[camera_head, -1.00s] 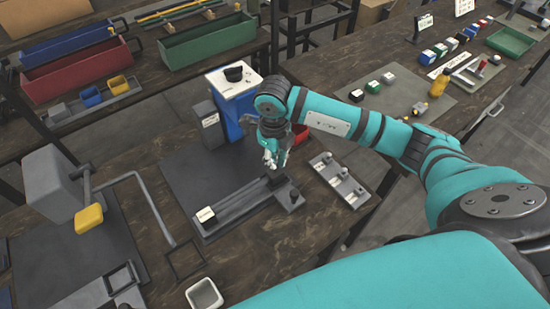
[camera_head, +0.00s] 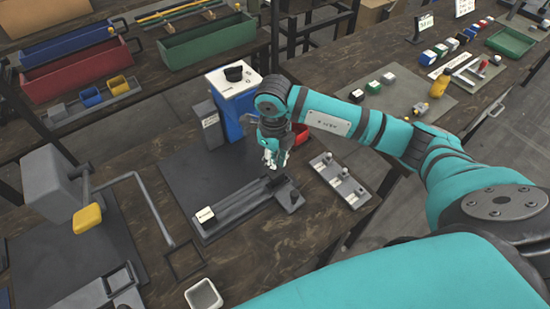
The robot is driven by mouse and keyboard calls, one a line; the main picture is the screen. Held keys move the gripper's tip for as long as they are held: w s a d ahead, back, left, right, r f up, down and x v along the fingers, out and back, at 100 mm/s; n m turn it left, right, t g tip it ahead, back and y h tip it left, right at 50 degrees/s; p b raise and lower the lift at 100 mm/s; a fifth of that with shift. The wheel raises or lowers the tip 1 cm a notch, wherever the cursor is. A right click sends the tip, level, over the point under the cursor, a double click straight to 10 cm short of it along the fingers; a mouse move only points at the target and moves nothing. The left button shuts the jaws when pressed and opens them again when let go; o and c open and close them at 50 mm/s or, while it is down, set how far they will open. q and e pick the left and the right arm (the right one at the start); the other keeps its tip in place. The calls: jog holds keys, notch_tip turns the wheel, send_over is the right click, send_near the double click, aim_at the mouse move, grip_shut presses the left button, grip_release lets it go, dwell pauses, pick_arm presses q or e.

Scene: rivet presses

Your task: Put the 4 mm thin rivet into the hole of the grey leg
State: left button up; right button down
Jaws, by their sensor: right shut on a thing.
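My right gripper (camera_head: 274,158) points down above the back right end of a long dark grey fixture (camera_head: 232,212) on a dark mat. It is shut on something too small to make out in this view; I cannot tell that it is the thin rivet. The fixture carries a long grey bar (camera_head: 240,203), which may be the grey leg, with a pale label (camera_head: 204,215) at its near left end. No hole can be made out at this size. My left gripper is not in view.
A grey holder with small parts (camera_head: 340,180) lies right of the fixture. A blue machine with a white top (camera_head: 235,95) and a red bin (camera_head: 300,134) stand behind my gripper. A press with a yellow block (camera_head: 87,218) and a bent lever stands left. A white-rimmed cup (camera_head: 204,295) sits in front.

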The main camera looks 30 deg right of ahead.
aim_at(276, 174)
dwell(0.4)
jog(key=shift+s+f+b, duration=0.15)
jog(key=shift+f+b, duration=0.8)
jog(key=shift+s+f+b, duration=0.15)
jog(key=shift+f+b, duration=0.75)
jog(key=shift+b, duration=0.05)
jog(key=c, duration=1.4)
grip_release()
jog(key=shift+o, duration=0.2)
jog(key=shift+r, duration=0.2)
notch_tip(276, 174, up, 8)
jog(key=shift+s+a+f, duration=0.1)
